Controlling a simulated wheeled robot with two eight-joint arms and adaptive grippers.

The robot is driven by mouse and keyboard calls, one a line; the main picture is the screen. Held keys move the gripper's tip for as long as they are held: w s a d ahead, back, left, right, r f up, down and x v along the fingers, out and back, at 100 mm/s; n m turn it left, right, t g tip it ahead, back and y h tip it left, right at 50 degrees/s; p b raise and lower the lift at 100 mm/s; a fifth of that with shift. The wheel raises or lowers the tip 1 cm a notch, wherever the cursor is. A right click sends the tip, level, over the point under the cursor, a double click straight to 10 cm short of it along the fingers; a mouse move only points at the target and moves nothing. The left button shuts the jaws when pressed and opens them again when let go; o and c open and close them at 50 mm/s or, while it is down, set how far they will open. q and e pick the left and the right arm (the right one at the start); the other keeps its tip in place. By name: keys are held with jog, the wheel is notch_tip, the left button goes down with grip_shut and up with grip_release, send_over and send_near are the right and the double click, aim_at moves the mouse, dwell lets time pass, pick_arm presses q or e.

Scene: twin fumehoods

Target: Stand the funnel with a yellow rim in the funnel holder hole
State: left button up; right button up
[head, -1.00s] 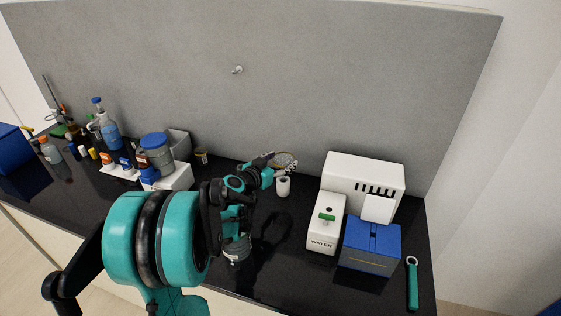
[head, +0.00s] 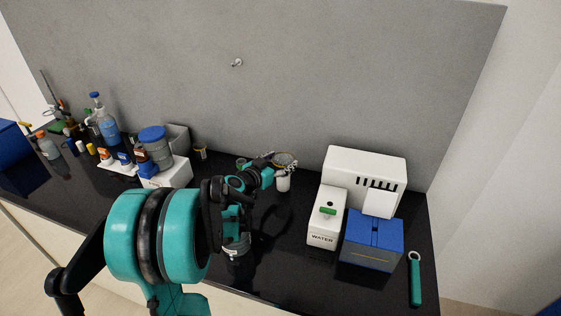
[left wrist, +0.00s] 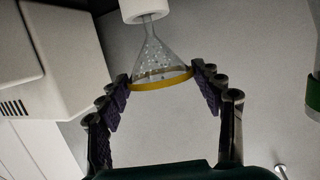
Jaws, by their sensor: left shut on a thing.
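The clear funnel with a yellow rim (left wrist: 160,80) is between the fingers of my left gripper (head: 281,164), which is shut on it at the rim. In the head view the funnel (head: 285,158) is just above the white funnel holder (head: 283,184), wide mouth up. In the left wrist view the funnel's stem points at the holder (left wrist: 143,9) and its tip meets the holder's edge in the picture. I cannot tell whether the tip is inside the hole. The hole is hidden. My right gripper is not in view.
A white WATER box (head: 327,218), a blue box (head: 372,242) and a larger white device (head: 365,170) stand right of the holder. Bottles and a grey-blue jar (head: 155,148) are at left. A grey wall (head: 330,80) rises behind the black worktop.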

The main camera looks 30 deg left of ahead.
pick_arm(q)
jog(key=shift+f+b, duration=0.9)
jog(key=shift+f, duration=0.2)
jog(key=o, duration=1.2)
jog(key=shift+r, duration=0.15)
notch_tip(320, 180, up, 10)
jog(key=shift+s+f, duration=0.1)
jog(key=shift+f, duration=0.1)
